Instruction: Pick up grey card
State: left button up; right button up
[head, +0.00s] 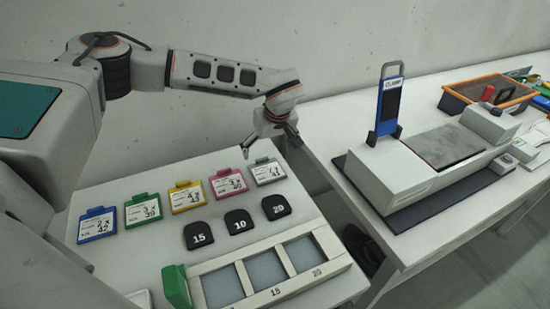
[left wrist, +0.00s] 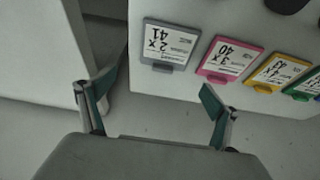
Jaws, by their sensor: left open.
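The grey card (head: 264,172) lies flat on the white table at the right end of a row of cards. It reads "2 x 41" and also shows in the left wrist view (left wrist: 169,46), upside down, with its grey tab toward the gripper. My left gripper (head: 270,148) is just behind the card near the table's back edge. In the left wrist view its two fingers (left wrist: 154,95) are spread wide and empty, with the card ahead and between them, not touching. My right gripper is not in view.
Pink (head: 228,183), yellow (head: 187,197), green (head: 143,210) and blue (head: 97,225) cards continue the row leftward. Black numbered pieces (head: 238,221) and a white tray (head: 338,262) lie in front. A second table with a machine (head: 400,172) and an orange-rimmed bin (head: 468,85) stands right.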

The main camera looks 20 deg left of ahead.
aim_at(263, 160)
pick_arm(q)
jog(key=shift+w+a, duration=0.3)
jog(key=shift+a, duration=0.2)
jog(key=shift+w+a+f, duration=0.1)
jog(key=shift+a+f, duration=0.05)
jog(key=shift+f, duration=0.1)
jog(key=x, duration=0.6)
jog(key=shift+s+f, duration=0.25)
jog(key=shift+f, duration=0.2)
jog(key=c, duration=1.2)
